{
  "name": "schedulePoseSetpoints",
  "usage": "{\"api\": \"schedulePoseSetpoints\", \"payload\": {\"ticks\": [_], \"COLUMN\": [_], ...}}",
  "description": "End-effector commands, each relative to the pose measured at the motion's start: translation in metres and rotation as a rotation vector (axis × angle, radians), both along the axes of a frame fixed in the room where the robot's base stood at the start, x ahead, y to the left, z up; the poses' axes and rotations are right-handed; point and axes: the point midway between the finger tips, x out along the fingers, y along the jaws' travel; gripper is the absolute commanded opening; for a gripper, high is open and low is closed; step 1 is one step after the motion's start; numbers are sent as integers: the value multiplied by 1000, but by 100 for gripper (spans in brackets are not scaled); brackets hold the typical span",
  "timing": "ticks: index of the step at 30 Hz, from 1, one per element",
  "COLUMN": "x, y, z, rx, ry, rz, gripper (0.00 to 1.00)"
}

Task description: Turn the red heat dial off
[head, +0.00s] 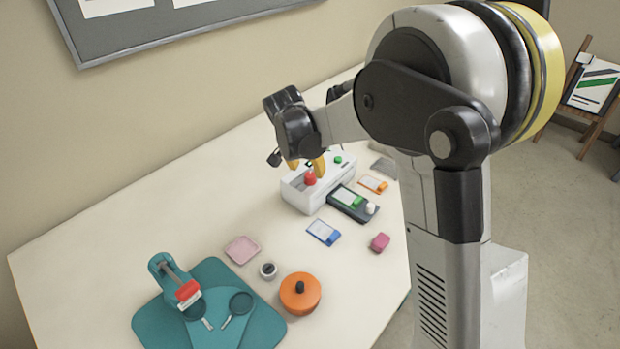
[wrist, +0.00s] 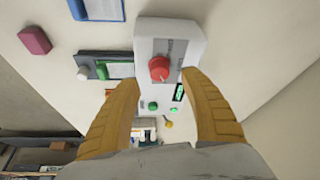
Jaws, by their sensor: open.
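The red heat dial (wrist: 159,68) sits on the top panel of the white laminator (wrist: 185,32). In the head view, the dial (head: 310,179) is on the near left part of the laminator (head: 300,197). My gripper (wrist: 160,78) is open, with its yellow fingers on either side of the dial in the wrist view. In the head view, my gripper (head: 306,165) is right over the laminator, its fingers partly hidden by the wrist. I cannot tell whether a finger touches the dial. A green button (wrist: 153,106) and a small lit green display (wrist: 179,92) are on the same panel.
A dark tray (head: 362,210) with a green-edged card adjoins the laminator. A blue-edged card (head: 323,232), a pink block (head: 380,242), an orange lidded pot (head: 300,293), a pink dish (head: 242,249) and a teal mat (head: 262,332) lie around. The table's left part is clear.

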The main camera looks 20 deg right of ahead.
Motion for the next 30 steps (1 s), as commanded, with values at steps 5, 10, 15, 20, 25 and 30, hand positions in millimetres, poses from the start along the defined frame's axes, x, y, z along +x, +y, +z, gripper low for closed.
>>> {"api": "schedulePoseSetpoints", "payload": {"ticks": [5, 10, 15, 20, 25, 30], "x": [9, 13, 14, 14, 14, 14], "y": [-8, -12, -13, -13, -13, -13], "z": [-31, -43, -45, -45, -45, -45], "rx": [1, 0, 0, 0, 0, 0], "ry": [-1, 0, 0, 0, 0, 0], "rz": [-2, 0, 0, 0, 0, 0], "gripper": [52, 52, 52, 48, 0, 0]}}
